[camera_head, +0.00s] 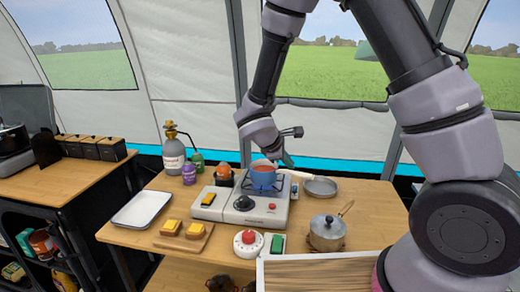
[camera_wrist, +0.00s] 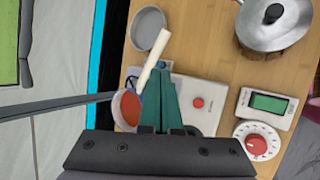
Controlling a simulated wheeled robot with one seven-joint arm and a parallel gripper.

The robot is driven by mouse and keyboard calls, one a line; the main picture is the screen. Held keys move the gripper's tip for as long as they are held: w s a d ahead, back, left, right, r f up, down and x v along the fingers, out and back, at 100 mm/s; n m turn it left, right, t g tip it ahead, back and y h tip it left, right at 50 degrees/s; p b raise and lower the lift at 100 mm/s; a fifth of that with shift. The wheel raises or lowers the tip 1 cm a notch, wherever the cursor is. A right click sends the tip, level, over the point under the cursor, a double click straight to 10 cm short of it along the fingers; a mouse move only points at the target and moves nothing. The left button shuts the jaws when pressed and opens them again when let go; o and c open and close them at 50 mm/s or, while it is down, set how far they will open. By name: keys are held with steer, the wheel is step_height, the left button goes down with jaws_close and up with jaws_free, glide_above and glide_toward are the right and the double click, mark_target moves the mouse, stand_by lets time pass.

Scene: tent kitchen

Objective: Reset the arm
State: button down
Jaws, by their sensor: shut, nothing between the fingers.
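My arm reaches down from the upper right in the head view. My gripper (camera_head: 287,160) is above the back of the table, just above and to the right of the blue pot (camera_head: 263,178) on the stove. In the wrist view my gripper (camera_wrist: 160,75) shows its teal fingers together, with nothing held. The fingers hide part of the stove and of the pot, whose red contents (camera_wrist: 127,107) show at their left.
The stove (camera_head: 240,205) stands on a wooden table. A frying pan (camera_head: 320,187) with a pale handle and a lidded saucepan (camera_head: 327,232) are at the right. A white tray (camera_head: 142,209), a bread board (camera_head: 184,240), a gas bottle (camera_head: 174,155) and a red-knobbed timer (camera_head: 248,243) stand around it.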

steer(key=s+d+r+m+g+y, duration=0.1)
steer(key=s+d+r+m, duration=0.2)
steer(key=d+r+m, duration=0.4)
steer(key=s+d+r+m+g+y, duration=0.1)
steer(key=s+d+r+m+g, duration=0.15)
steer(key=d+r, duration=0.4)
steer(key=s+r+m+t+y, duration=0.4)
steer(key=s+r+m+y, duration=0.2)
steer(key=s+r+m, duration=0.4)
steer(key=v, duration=0.6)
steer(key=shift+r, duration=0.25)
steer(key=shift+w+t, duration=0.1)
steer(key=shift+t, duration=0.25)
